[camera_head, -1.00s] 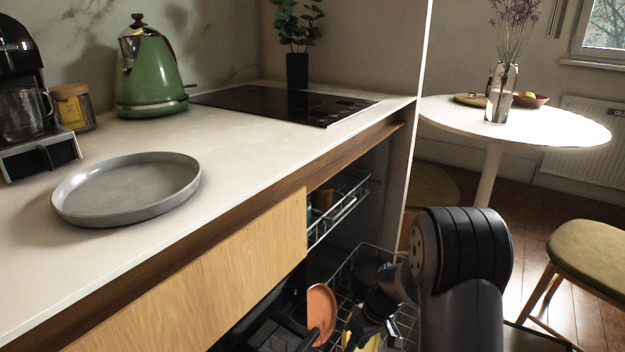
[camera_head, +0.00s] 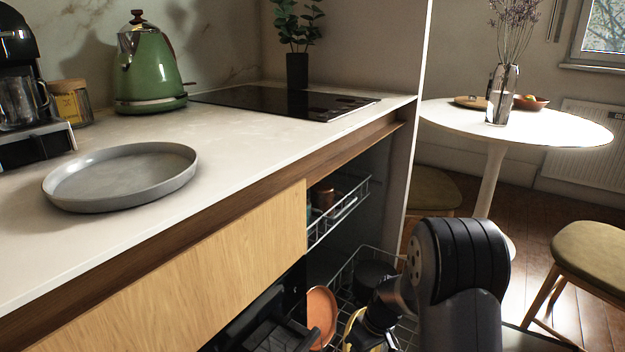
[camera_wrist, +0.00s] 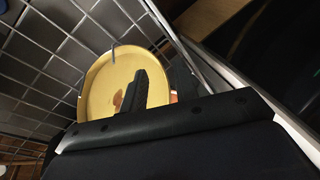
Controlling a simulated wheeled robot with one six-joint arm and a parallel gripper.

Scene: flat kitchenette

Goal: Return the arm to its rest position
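My arm reaches down at the lower right of the head view, into the open lower wire basket (camera_head: 345,272). My gripper (camera_head: 368,343) is low in that basket, partly cut off by the bottom edge of the picture. A yellow plate (camera_head: 351,326) stands beside it. In the wrist view, the yellow plate (camera_wrist: 98,88) lies beyond dark finger parts of my gripper (camera_wrist: 150,92), which overlap it. I cannot tell whether the fingers are touching it or how far apart they are.
An orange plate (camera_head: 320,314) and a dark pot (camera_head: 373,274) are in the basket. An upper wire rack (camera_head: 335,215) hangs above. The counter (camera_head: 245,150) holds a grey tray (camera_head: 60,196) and a green kettle (camera_head: 150,70). A stool (camera_head: 592,250) stands right of my arm.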

